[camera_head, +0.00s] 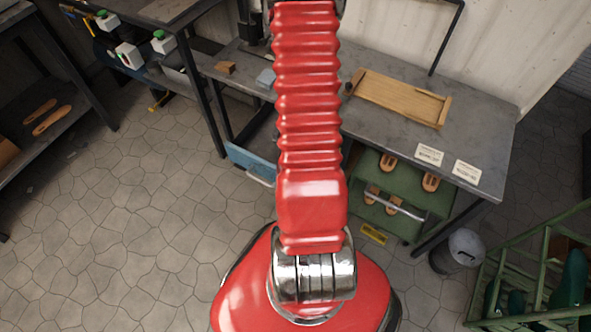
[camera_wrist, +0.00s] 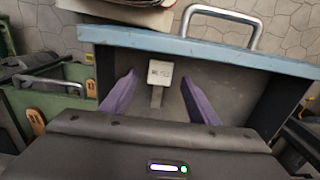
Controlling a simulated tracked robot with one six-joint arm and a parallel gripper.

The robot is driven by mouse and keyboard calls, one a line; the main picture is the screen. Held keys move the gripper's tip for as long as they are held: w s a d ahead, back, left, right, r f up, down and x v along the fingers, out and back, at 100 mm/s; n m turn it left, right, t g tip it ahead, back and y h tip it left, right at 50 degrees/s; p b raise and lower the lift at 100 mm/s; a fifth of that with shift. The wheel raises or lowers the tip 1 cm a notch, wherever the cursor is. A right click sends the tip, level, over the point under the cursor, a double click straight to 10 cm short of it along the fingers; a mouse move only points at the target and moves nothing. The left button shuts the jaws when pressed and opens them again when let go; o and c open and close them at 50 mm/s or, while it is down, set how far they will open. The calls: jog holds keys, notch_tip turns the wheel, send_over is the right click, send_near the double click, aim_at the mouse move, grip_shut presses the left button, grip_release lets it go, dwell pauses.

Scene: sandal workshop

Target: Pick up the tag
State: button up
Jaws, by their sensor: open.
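In the wrist view a small pale tag (camera_wrist: 160,70) with dark print lies inside a dark drawer (camera_wrist: 225,72), with a grey strip (camera_wrist: 156,97) running from it toward my gripper. My gripper (camera_wrist: 159,79) is open, its two purple fingers standing apart on either side of the tag, with nothing held between them. I cannot tell how far the fingers are above the drawer floor. In the head view my red arm hides the gripper and this tag. Two white printed cards (camera_head: 429,154) (camera_head: 467,172) lie on the grey workbench (camera_head: 490,130) there.
The drawer has a blue front (camera_head: 250,163) and a metal handle (camera_wrist: 256,30). A green crate (camera_head: 405,215) with sandals is under the bench. A wooden tray (camera_head: 400,98) lies on the bench. A green rack (camera_head: 535,275) stands right. The tiled floor at left is clear.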

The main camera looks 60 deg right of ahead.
jog(key=shift+f, duration=1.25)
jog(key=shift+c, duration=0.5)
jog(key=c, duration=1)
jog(key=shift+r, duration=0.15)
jog(key=shift+c, duration=0.2)
notch_tip(320, 180, up, 10)
